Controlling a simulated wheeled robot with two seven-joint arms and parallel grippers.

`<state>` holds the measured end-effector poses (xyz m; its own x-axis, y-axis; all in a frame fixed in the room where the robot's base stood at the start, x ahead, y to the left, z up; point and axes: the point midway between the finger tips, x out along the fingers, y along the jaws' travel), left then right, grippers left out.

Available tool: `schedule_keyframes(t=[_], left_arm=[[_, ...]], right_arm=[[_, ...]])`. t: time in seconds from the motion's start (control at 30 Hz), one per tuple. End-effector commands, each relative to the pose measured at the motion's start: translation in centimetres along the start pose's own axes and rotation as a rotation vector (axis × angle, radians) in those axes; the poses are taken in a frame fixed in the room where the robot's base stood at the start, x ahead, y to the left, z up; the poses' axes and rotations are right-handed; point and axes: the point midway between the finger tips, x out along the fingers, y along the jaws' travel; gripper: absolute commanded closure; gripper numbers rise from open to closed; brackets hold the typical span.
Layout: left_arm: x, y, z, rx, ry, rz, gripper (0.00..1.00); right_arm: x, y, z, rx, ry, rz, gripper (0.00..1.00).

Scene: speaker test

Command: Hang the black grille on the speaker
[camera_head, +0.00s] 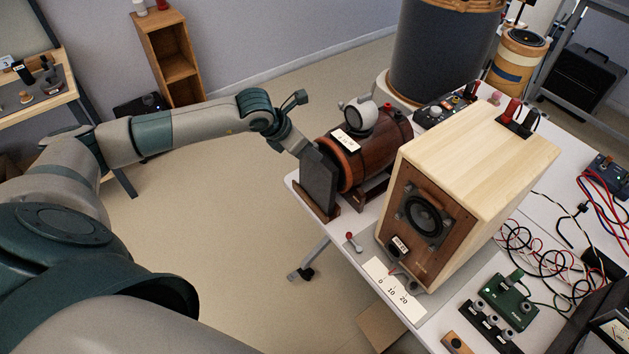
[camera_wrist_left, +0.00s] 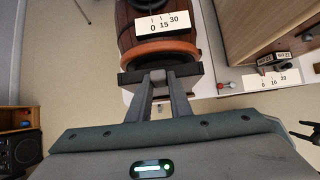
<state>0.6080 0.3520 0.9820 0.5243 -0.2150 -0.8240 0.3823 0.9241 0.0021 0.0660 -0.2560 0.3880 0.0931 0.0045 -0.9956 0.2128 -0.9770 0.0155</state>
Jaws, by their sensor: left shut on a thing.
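The black grille (camera_head: 320,182) is a dark flat panel. It stands upright in a low brown wooden stand (camera_head: 331,211) at the table's near left corner. My left gripper (camera_head: 303,149) is shut on the grille's upper edge. In the left wrist view, the fingers (camera_wrist_left: 159,82) pinch the dark bar of the grille (camera_wrist_left: 131,77). The speaker (camera_head: 478,150) is a pale wooden box to the right of the grille. Its brown front panel (camera_head: 412,255) has a bare round driver (camera_head: 427,216). My right gripper is not in view.
A dark wooden barrel (camera_head: 389,150) lies close behind the grille. A white scale card (camera_head: 393,291) and a small red-tipped lever (camera_head: 352,240) are in front of the speaker. Circuit boards (camera_head: 509,299) and loose cables (camera_head: 540,248) crowd the right.

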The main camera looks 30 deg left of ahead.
Motion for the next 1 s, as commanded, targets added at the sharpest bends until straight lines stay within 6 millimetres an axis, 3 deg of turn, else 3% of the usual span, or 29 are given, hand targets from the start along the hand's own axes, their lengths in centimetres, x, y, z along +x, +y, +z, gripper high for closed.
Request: schedule_keyframes(t=[0.37, 1.0], left_arm=[[0.2, -0.3, -0.5, -0.002, 0.011, -0.006, 1.00], [-1.7, -0.1, 1.1, 0.000, 0.002, -0.002, 1.00]], right_arm=[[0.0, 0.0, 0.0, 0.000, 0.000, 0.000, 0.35], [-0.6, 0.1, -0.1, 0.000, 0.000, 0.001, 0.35]])
